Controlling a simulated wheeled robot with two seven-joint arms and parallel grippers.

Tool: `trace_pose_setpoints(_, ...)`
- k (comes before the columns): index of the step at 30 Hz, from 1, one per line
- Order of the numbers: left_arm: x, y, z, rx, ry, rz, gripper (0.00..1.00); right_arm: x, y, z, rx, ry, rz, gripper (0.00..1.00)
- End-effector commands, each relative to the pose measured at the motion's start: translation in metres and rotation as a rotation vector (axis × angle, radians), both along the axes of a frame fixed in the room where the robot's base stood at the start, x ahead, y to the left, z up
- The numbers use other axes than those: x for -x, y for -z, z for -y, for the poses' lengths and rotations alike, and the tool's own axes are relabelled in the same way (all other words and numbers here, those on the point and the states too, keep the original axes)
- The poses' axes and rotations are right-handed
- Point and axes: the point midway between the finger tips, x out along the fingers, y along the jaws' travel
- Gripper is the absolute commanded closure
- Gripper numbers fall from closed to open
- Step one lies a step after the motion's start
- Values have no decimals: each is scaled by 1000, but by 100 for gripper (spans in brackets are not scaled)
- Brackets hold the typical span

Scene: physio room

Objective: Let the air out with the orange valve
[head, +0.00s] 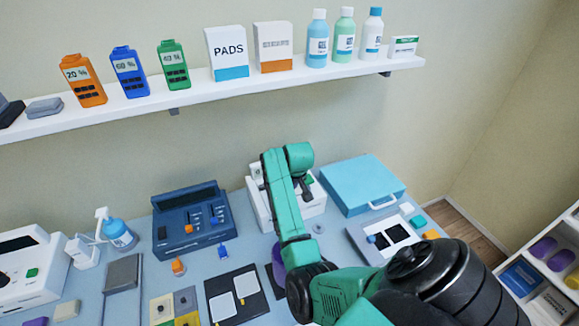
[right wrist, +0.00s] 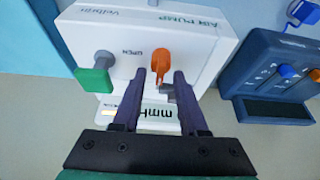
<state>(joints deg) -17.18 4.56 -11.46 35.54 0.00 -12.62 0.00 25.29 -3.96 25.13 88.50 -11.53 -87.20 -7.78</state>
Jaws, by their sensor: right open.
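The air pump is a white box (head: 262,212) at the back of the table in the head view, partly hidden by my right arm. In the right wrist view the pump (right wrist: 215,45) shows close up. Its orange valve (right wrist: 158,62) is a lever near the printed word OPEN. My right gripper (right wrist: 160,80) is open, its two dark fingers on either side of the valve's lower end. I cannot tell whether they touch it. A green knob (right wrist: 95,80) sits left of the valve. My left gripper is in neither view.
A dark blue device (head: 190,225) with knobs stands left of the pump; a light blue case (head: 360,185) stands right. A tray (head: 385,240) with small blocks and black pads (head: 236,295) lie nearer. A shelf (head: 300,75) with bottles and boxes hangs above.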

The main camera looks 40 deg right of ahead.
Motion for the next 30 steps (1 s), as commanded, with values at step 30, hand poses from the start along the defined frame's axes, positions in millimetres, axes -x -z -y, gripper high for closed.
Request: trace_pose_setpoints(30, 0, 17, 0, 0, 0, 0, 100, 48, -123, -16, 2, 0, 4, 57)
